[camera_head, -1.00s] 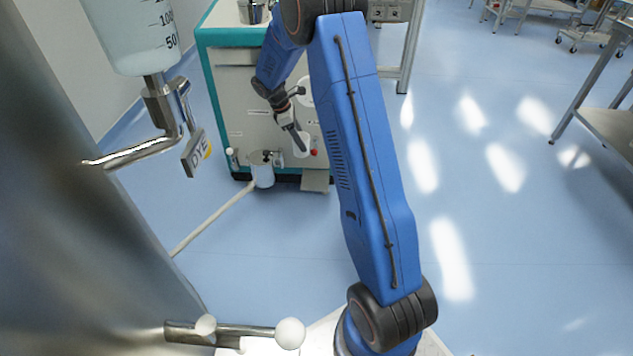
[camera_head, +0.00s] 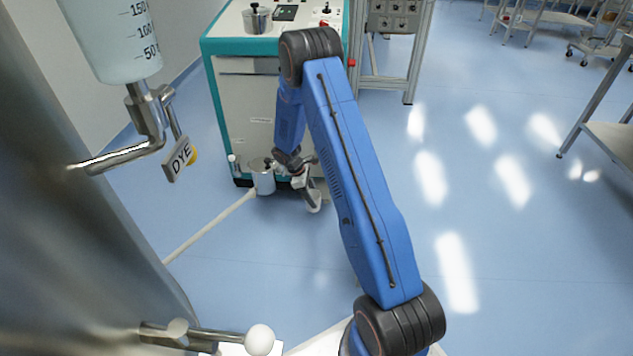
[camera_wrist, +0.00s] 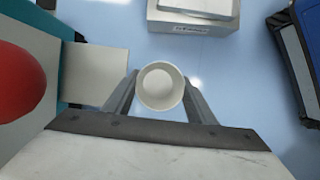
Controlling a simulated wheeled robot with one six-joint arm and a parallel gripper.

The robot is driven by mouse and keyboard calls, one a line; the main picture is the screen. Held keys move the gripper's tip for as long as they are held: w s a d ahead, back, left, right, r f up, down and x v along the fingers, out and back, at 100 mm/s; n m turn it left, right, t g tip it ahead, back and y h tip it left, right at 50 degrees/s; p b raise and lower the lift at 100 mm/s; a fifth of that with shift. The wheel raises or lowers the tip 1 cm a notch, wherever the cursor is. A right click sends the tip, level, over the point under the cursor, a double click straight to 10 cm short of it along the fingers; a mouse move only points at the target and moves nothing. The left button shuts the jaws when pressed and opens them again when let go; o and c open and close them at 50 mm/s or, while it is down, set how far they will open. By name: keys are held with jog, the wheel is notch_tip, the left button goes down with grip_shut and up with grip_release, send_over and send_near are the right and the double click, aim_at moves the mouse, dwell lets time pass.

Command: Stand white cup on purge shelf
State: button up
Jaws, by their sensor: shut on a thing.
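The white cup (camera_wrist: 160,68) is between the two fingers of my gripper (camera_wrist: 160,98) in the wrist view, with its open mouth facing the camera. My gripper is shut on it. In the head view my gripper (camera_head: 311,196) hangs low in front of the teal and cream machine, and the cup is small there and hard to make out. A flat pale plate (camera_wrist: 94,74), possibly the purge shelf, juts from the machine on the left in the wrist view, apart from the cup. In the head view my arm and gripper largely hide that area.
A large red knob (camera_wrist: 18,82) is close at the left in the wrist view. A grey labelled box (camera_wrist: 192,16) stands beyond the cup. In the head view a metal pot (camera_head: 263,178) stands by the machine's foot (camera_head: 232,110).

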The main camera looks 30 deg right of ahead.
jog(key=w+d, duration=0.2)
jog(key=w, duration=0.1)
jog(key=w+d, duration=0.2)
jog(key=w, duration=0.1)
jog(key=w+d, duration=0.2)
jog(key=w, duration=0.1)
jog(key=shift+d, duration=0.1)
jog(key=shift+w+d+f, duration=0.25)
jog(key=shift+w+d, duration=0.1)
jog(key=shift+w, duration=0.2)
jog(key=shift+w+d+f, duration=0.25)
jog(key=shift+w+d, duration=0.05)
jog(key=shift+w, duration=0.2)
jog(key=shift+f, duration=0.25)
jog(key=shift+f, duration=0.1)
jog(key=o, duration=1.1)
